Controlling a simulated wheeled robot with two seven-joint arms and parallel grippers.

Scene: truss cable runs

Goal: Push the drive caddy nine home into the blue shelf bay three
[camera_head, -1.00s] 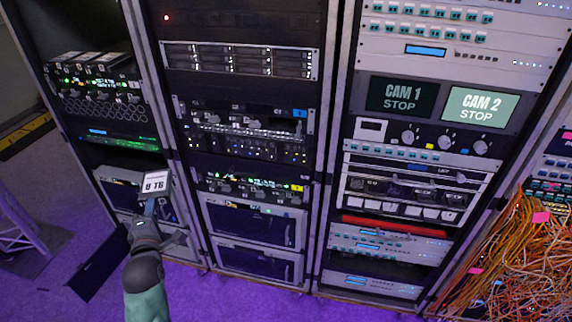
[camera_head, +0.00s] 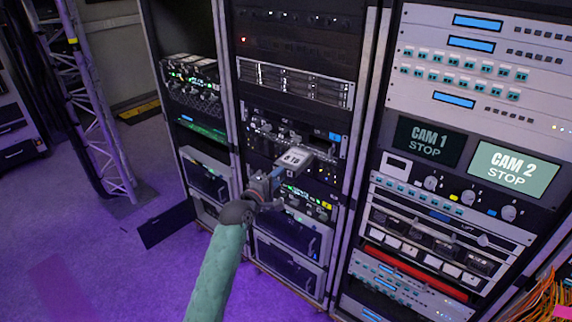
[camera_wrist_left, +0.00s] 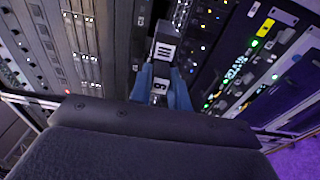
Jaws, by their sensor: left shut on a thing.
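The drive caddy nine (camera_head: 293,158) is a grey block with a white label, held out at the front of the middle rack. My left gripper (camera_head: 273,182) is shut on its near end. In the left wrist view the caddy (camera_wrist_left: 164,51) stands between the two blue fingers (camera_wrist_left: 161,88), its far end against the shelf front. The blue shelf (camera_head: 335,137) carries a blue tag at its right end. The caddy and gripper cover part of its bays. I cannot tell which bay the caddy meets or how deep it sits. My right gripper is not in view.
A yellow-tagged shelf (camera_head: 326,207) lies just below the blue one. A silver drive unit (camera_head: 295,83) is above. The left rack (camera_head: 190,85) and the right rack with CAM screens (camera_head: 430,140) flank it. Purple floor (camera_head: 90,250) is open at left.

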